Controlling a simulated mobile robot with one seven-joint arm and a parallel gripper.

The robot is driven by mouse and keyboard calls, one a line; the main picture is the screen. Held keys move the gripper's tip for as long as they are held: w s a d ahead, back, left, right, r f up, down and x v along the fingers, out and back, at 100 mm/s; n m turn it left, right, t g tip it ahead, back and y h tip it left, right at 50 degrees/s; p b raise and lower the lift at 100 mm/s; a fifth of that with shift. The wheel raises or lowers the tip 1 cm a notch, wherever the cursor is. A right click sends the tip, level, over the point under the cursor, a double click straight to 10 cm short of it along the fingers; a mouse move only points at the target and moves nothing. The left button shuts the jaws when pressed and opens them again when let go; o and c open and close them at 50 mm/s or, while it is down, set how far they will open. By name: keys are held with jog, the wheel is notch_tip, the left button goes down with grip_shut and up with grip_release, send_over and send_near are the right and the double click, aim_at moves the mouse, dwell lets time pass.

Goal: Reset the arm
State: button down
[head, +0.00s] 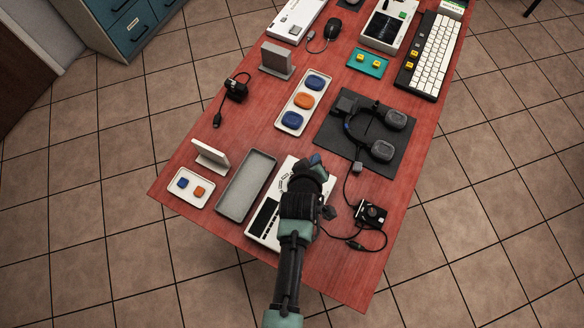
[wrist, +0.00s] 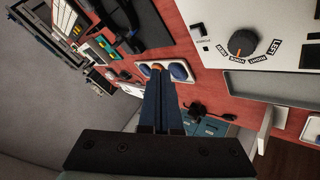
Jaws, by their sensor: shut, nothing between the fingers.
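My gripper (head: 317,160) is above the front part of the red table, over the far end of a white device (head: 258,228) with a black strip. My arm reaches in from the bottom of the head view and covers part of this device. In the wrist view my gripper's fingers (wrist: 164,95) are together, with nothing seen between them. I cannot tell the height of the fingers above the device.
Left of the device are a grey tray (head: 246,186), a small white tray (head: 184,199) and an upright panel (head: 211,157). Headphones (head: 384,151) lie on a dark mat at the right. A cabled black box (head: 371,214) is near the right edge. Bare table (head: 180,160) shows at the left.

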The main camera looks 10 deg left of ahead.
dwell(0.3)
jog(key=w+r+m+t+b, duration=0.1)
jog(key=w+r+t, duration=0.1)
jog(key=w+r, duration=0.35)
jog(key=w+d+r+t, duration=0.1)
jog(key=w+r, duration=0.1)
jog(key=r, duration=0.6)
jog(key=w+r+m+t+b, duration=0.1)
jog(key=w+r+t, duration=0.1)
jog(key=w+r, duration=0.35)
notch_tip(320, 180, up, 21)
jog(key=m+t, duration=0.2)
jog(key=t, duration=0.2)
jog(key=s+r+m+t+b, duration=0.1)
jog(key=s+r+t, duration=0.2)
jog(key=s+r, duration=0.3)
jog(key=s+r+m+t+b, duration=0.1)
jog(key=s+r+t, duration=0.2)
jog(key=r, duration=1.1)
jog(key=s+a+r+m+t+y, duration=0.1)
jog(key=s+r+t, duration=0.2)
jog(key=s+r, duration=0.7)
jog(key=shift+r+m+b, duration=0.4)
jog(key=shift+a, duration=0.1)
